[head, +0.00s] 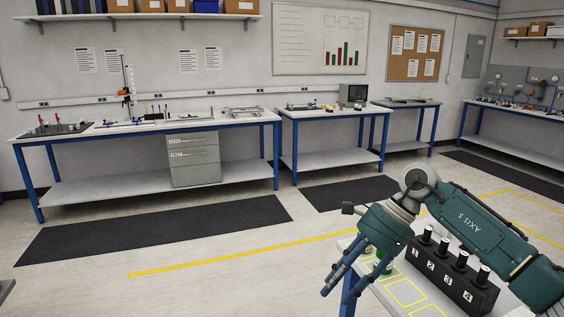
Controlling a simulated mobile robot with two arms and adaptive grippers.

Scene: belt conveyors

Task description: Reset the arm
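My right arm comes in from the right, over a white table at the lower right. Its gripper (340,286) points down and left, past the table's left edge. Its fingers look spread apart, with nothing seen between them. A small green object (386,268) shows on the table just behind the gripper, partly hidden by it. My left arm and gripper are not in view.
A black block (450,272) numbered 1 to 4, with several white-topped pegs, stands under my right forearm. Yellow outlined squares (405,292) mark the white table. Blue-legged workbenches (150,128) line the back wall. Open floor lies left of the table.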

